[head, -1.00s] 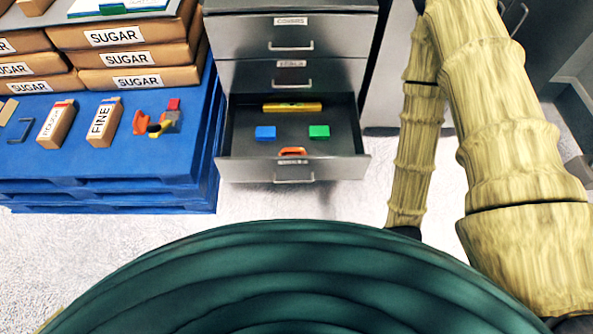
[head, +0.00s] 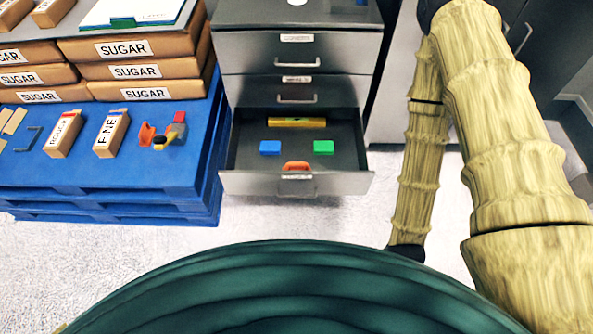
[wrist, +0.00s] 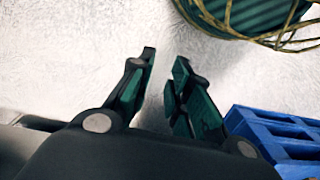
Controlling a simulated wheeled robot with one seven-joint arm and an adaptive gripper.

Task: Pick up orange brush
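An orange object (head: 146,135) lies on the blue pallet, among small red, grey, yellow and black pieces. Another orange piece (head: 297,167) with an arched shape is at the front of the open drawer. I cannot tell for sure which of them is the brush. My gripper (wrist: 166,62) shows in the wrist view, with its two fingers apart and nothing between them. It is over pale floor, away from both orange objects. In the head view my gripper is out of sight.
The open drawer (head: 345,182) also holds a yellow bar (head: 297,122), a blue block (head: 270,147) and a green block (head: 323,147). Sugar bags (head: 137,72) and small labelled packets (head: 111,133) are on the blue pallet (head: 100,180). Pale floor is clear in front.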

